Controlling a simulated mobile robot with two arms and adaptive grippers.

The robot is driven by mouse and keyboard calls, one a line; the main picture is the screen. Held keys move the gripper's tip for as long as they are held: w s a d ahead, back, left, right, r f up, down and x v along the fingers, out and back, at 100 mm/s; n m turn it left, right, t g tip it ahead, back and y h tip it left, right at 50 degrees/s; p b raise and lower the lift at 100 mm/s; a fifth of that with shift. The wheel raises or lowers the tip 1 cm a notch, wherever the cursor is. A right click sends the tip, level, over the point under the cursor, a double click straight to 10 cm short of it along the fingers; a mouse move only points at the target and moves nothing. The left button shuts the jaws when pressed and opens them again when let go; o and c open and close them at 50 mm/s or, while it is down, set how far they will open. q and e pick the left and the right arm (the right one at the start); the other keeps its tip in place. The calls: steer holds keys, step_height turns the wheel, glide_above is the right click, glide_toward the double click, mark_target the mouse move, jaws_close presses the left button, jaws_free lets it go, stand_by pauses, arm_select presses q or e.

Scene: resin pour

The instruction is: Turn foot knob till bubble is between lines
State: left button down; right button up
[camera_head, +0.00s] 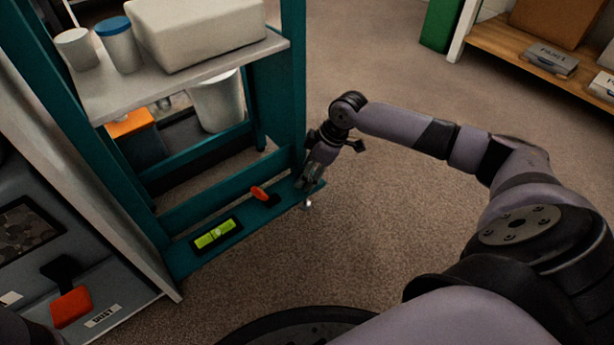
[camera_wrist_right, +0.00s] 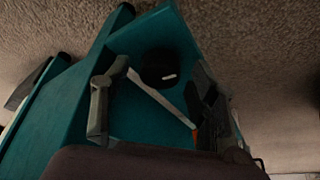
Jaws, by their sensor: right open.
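A green spirit level (camera_head: 217,234) in a dark frame lies on the teal stand's lower rail (camera_head: 180,262). A pale spot shows near its middle, but it is too small to tell where the bubble sits against the lines. My right gripper (camera_head: 308,182) is at the rail's far right end, pointing down, open. In the right wrist view, a round black knob (camera_wrist_right: 158,66) with a white mark sits on the teal corner. It appears beyond and between the open fingers (camera_wrist_right: 152,104); contact cannot be told. In the head view the gripper hides the knob. My left gripper is out of view.
The shelf above holds a white block (camera_head: 200,35), a blue-lidded jar (camera_head: 118,45) and a white cup (camera_head: 76,48). Carpet right of the stand is clear.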

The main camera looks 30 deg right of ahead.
steer(key=shift+f, duration=0.15)
steer(key=shift+c, duration=0.5)
steer(key=c, duration=1.1)
steer(key=shift+o, duration=0.2)
steer(key=shift+p, duration=0.65)
steer(key=p, duration=0.2)
steer(key=n+p, duration=0.1)
steer(key=p, duration=0.1)
steer(key=shift+a+r+y, duration=0.1)
steer(key=shift+r+y, duration=0.2)
steer(key=shift+w+f+n+g+p, duration=0.15)
steer(key=shift+n+g+p, duration=0.35)
steer(key=shift+n+p, duration=0.5)
steer(key=shift+f+n+g+y, duration=0.25)
steer(key=shift+n+g, duration=0.25)
steer(key=shift+n, duration=0.8)
